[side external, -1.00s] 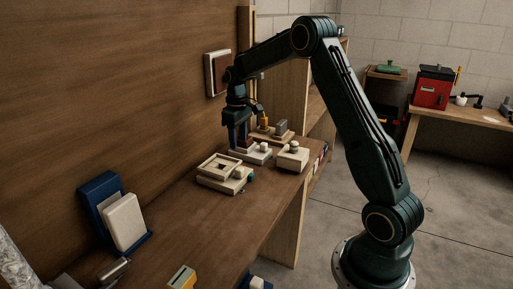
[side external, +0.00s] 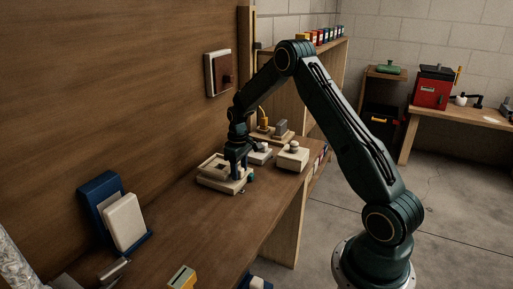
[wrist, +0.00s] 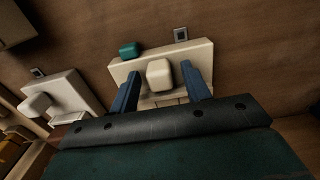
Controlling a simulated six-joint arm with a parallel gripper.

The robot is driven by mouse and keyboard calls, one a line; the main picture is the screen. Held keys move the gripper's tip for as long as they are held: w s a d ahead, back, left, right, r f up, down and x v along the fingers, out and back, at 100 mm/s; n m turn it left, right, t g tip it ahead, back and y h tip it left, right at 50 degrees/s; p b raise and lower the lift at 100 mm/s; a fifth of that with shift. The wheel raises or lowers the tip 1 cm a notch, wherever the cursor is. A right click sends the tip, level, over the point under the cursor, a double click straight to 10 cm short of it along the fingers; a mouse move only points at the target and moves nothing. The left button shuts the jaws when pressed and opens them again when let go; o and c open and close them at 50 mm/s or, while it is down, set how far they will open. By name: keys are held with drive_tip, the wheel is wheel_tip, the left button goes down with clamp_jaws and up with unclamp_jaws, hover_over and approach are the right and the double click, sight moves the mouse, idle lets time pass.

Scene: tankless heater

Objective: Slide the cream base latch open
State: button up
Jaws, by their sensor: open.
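The cream base latch (side external: 207,183) sits on the wooden bench, with a raised frame on top and a teal piece at one end. It also shows in the wrist view (wrist: 203,52), with a cream block-shaped knob (wrist: 159,75) and the teal piece (wrist: 130,49). My gripper (side external: 242,179) is down at the latch's right part. In the wrist view my gripper (wrist: 160,72) is open, with one blue finger on each side of the knob. Contact between fingers and knob cannot be told. In the side view my gripper hides the knob.
A cream box with a round knob (side external: 292,158) stands to the right. Another pale latch (side external: 261,155) is close behind my gripper; a similar one with a knob (wrist: 62,98) shows left in the wrist view. A blue holder (side external: 100,203) stands front left. The bench between is clear.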

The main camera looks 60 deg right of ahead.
sight(235, 182)
drive_tip(key=shift+f, duration=0.2)
clamp_jaws()
drive_tip(key=shift+a, duration=1.8)
unclamp_jaws()
drive_tip(key=shift+r, duration=0.15)
wheel_tip(235, 182, up, 14)
drive_tip(key=shift+f, duration=0.2)
